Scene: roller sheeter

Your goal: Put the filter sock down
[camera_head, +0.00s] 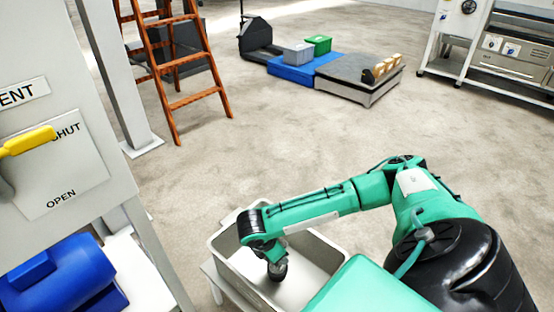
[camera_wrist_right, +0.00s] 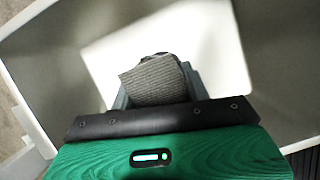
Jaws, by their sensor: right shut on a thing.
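The filter sock (camera_wrist_right: 155,80) is a grey, ribbed cloth piece in the right wrist view. My right gripper (camera_wrist_right: 158,88) is shut on it, with the sock between its jaws. The sock is over the light bottom of a grey-white rectangular bin, and I cannot tell whether it touches it. In the head view my right gripper (camera_head: 277,272) points down inside that bin (camera_head: 325,245), near its middle. The sock itself is hidden or too small to make out there. My left gripper is not in view.
A grey panel with a yellow handle (camera_head: 28,140) and SHUT and OPEN labels stands at the left, above a blue motor (camera_head: 60,280). An orange ladder (camera_head: 180,60), a blue platform (camera_head: 300,68) and a rack (camera_head: 500,50) stand farther back. The floor between is clear.

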